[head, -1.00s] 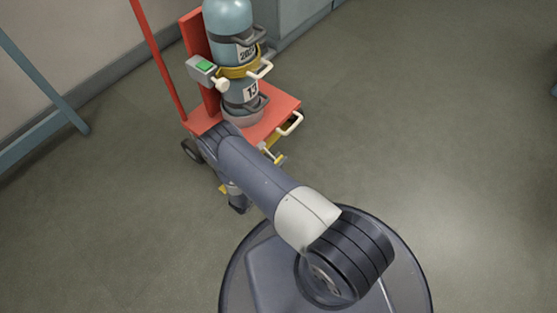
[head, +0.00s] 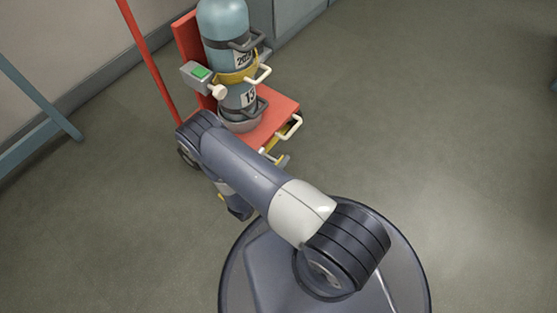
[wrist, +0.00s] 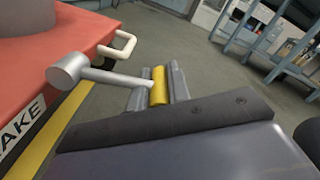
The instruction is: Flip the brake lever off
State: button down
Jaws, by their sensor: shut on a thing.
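The brake lever shows in the wrist view as a grey round hub (wrist: 66,72) with a thin grey rod and a yellow grip (wrist: 159,86) at its end. The hub sits at the side of the red cart platform (wrist: 85,35), above a plate reading "AKE". The rod points away from the platform, roughly level in the picture. My gripper (wrist: 160,88) has its two grey fingers on either side of the yellow grip and is shut on it. In the head view, my arm hides much of the lever area at the cart's front edge.
A blue-grey gas cylinder (head: 224,20) stands strapped on the red cart (head: 281,119). A grey box with a green button (head: 200,73) and a round knob is beside it. A cream handle (head: 290,127) juts from the platform. The floor to the right is clear.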

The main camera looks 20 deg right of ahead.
notch_tip(320, 180, up, 2)
jog(key=n, duration=0.2)
jog(key=shift+w+a+n, duration=0.15)
jog(key=shift+n, duration=0.15)
jog(key=shift+w+a+r, duration=0.1)
jog(key=shift+w+r, duration=0.05)
jog(key=shift+r, duration=0.3)
jog(key=c, duration=1.3)
grip_release()
jog(key=p+v, duration=0.2)
jog(key=v, duration=0.8)
jog(key=shift+s+a+p, duration=0.2)
jog(key=shift+a+p, duration=0.1)
jog(key=shift+a, duration=0.05)
jog(key=shift+d, duration=0.1)
jog(key=shift+b+x, duration=1.3)
jog(key=shift+x, duration=4.05)
